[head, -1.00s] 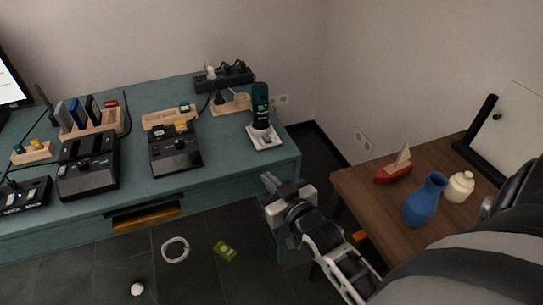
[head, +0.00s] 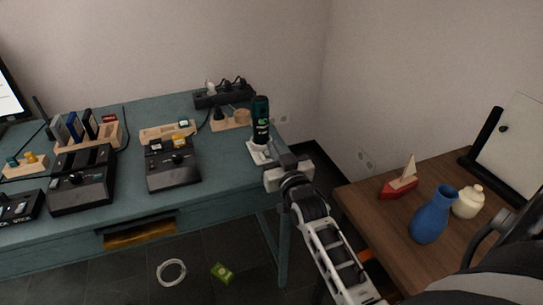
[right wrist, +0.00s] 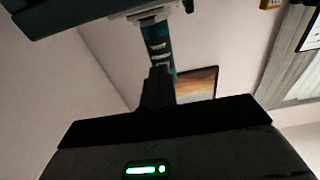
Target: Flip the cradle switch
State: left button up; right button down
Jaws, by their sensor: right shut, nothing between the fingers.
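The cradle (head: 258,151) is a small white base at the right end of the teal desk, with a dark green handheld device (head: 261,122) standing upright in it. My right gripper (head: 271,160) is shut and empty, with its fingertips at the front right of the cradle. Whether they touch it I cannot tell, and the switch itself is not distinguishable. In the right wrist view the cradle (right wrist: 148,11) shows at the top, upside down, with the device below it, partly behind my shut fingers (right wrist: 158,72). My left gripper is not in view.
The teal desk (head: 218,165) also holds black consoles (head: 172,170), wooden racks and a power strip (head: 224,96). A brown table (head: 395,215) at right carries a blue vase (head: 432,215), a cream jar and a toy boat. A white ring (head: 171,272) lies on the floor.

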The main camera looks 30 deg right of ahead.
aim_at(267, 153)
jog(key=x, duration=0.3)
jog(key=shift+w+d, duration=0.1)
jog(key=shift+w, duration=0.3)
jog(key=f, duration=0.1)
jog(key=s+f, duration=0.1)
jog(key=f, duration=0.1)
jog(key=shift+s+a+f+b, duration=0.2)
jog(key=shift+f+b, duration=0.1)
jog(key=shift+f, duration=0.2)
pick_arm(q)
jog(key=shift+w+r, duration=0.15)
